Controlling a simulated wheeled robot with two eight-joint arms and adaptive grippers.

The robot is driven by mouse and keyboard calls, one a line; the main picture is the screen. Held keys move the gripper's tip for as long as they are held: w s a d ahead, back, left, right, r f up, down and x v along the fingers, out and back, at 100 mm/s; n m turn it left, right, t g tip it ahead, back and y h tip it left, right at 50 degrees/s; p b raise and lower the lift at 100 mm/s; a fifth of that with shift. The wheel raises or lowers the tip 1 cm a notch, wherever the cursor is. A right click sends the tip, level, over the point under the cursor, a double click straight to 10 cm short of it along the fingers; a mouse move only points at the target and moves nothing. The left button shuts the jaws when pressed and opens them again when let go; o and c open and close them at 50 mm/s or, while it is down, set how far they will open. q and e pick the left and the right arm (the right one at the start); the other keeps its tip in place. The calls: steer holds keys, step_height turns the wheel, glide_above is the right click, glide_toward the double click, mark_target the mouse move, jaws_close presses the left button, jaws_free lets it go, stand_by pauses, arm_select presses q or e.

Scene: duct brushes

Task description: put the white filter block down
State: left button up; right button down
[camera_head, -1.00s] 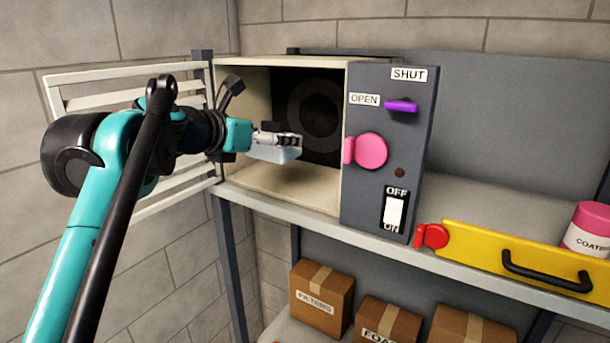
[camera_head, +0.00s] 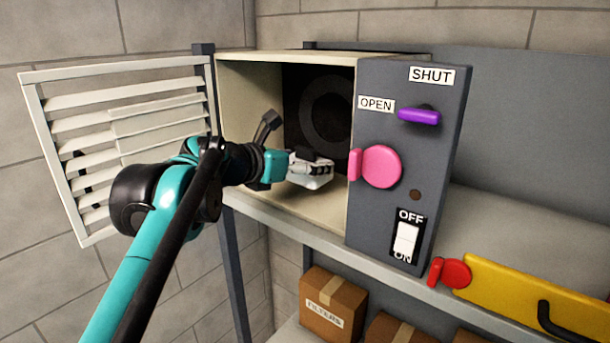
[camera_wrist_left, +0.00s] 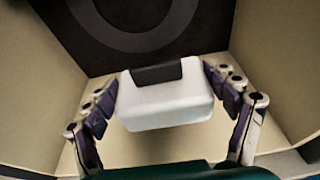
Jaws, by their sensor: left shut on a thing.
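The white filter block (camera_wrist_left: 165,104), with a black strip on its top edge, is between the two fingers of my left gripper (camera_wrist_left: 168,115). In the head view the left gripper (camera_head: 308,165) reaches into the open front of the cream box (camera_head: 243,95), and the white block (camera_head: 312,181) shows at its fingertips. The gripper is shut on the block. The block appears above the box floor (camera_head: 325,211); I cannot tell whether it touches. A dark back panel with a grey ring (camera_head: 322,105) is behind it. My right gripper is not in view.
A white louvred door (camera_head: 130,130) hangs open at the left. The grey panel at the box's right side carries a purple lever (camera_head: 419,116), a pink knob (camera_head: 382,167) and a white switch (camera_head: 406,239). A yellow panel (camera_head: 500,284) with a red knob (camera_head: 457,273) is at lower right.

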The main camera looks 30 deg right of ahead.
arm_select(q)
steer(key=f, duration=0.1)
steer(key=d+f, duration=0.1)
steer(key=f, duration=0.1)
steer(key=shift+w, duration=0.2)
steer(key=shift+a+f, duration=0.2)
steer(key=shift+s+a+r, duration=0.1)
steer(key=shift+s+a, duration=0.1)
steer(key=shift+a, duration=0.15)
steer(key=shift+d+f, duration=0.15)
steer(key=shift+f, duration=0.05)
steer(key=o, duration=1.1)
steer(key=shift+w+d, duration=0.1)
steer(key=shift+d, duration=0.05)
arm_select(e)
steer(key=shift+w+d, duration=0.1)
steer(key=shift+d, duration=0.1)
arm_select(q)
steer(key=shift+a+r, duration=0.1)
steer(key=shift+a, duration=0.1)
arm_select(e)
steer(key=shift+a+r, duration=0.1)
